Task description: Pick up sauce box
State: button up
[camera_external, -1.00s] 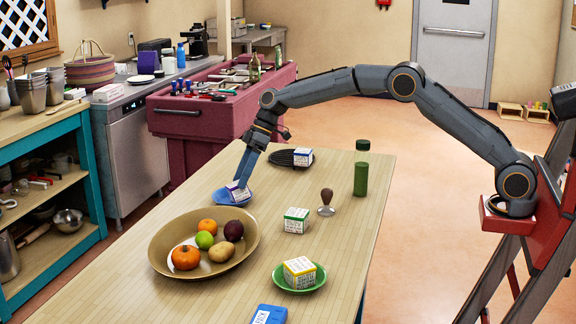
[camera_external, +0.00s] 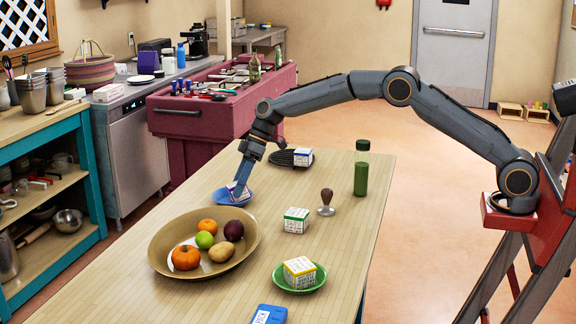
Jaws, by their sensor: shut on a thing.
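A small white box with purple-blue markings (camera_external: 242,194) is at the far left part of the table, over a blue plate (camera_external: 225,198). My gripper (camera_external: 239,189) points down and is shut on this box, with its blue fingers partly hiding it. The box looks slightly tilted; I cannot tell whether it still touches the plate. The labels are too small to read.
A wide brown bowl (camera_external: 165,237) of fruit and vegetables stands close in front of my gripper. A green bottle (camera_external: 361,170), a wooden-handled tamper (camera_external: 326,203) and a blue packet (camera_external: 269,314) are also on the table.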

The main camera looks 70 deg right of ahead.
aim_at(233, 184)
notch_tip(233, 184, up, 9)
jog(key=shift+r+b, duration=0.15)
jog(key=shift+b, duration=0.95)
jog(key=shift+w+a+r, duration=0.15)
jog(key=shift+a+r, duration=0.05)
jog(key=shift+r, duration=0.1)
jog(key=shift+w+a+r+t+p, duration=0.1)
jog(key=shift+w+a+t+p, duration=0.15)
jog(key=shift+t+p, duration=0.2)
jog(key=shift+w+a+m+t+p, duration=0.35)
jog(key=shift+t+p, duration=0.4)
jog(key=shift+p, duration=0.3)
jog(key=shift+w+d+f+m+t+h+p, duration=0.1)
jog(key=shift+d+f+m+t+h+p, duration=0.15)
jog(key=shift+t+p, duration=0.5)
jog(key=shift+d+f+m+t+h+p, duration=0.3)
jog(key=shift+d+t+h+p, duration=0.15)
jog(key=shift+h+p, duration=0.15)
notch_tip(233, 184, down, 10)
jog(key=shift+r+p, duration=0.1)
jog(key=shift+p, duration=0.75)
jog(key=shift+c, duration=0.2)
jog(key=shift+f+b, duration=0.3)
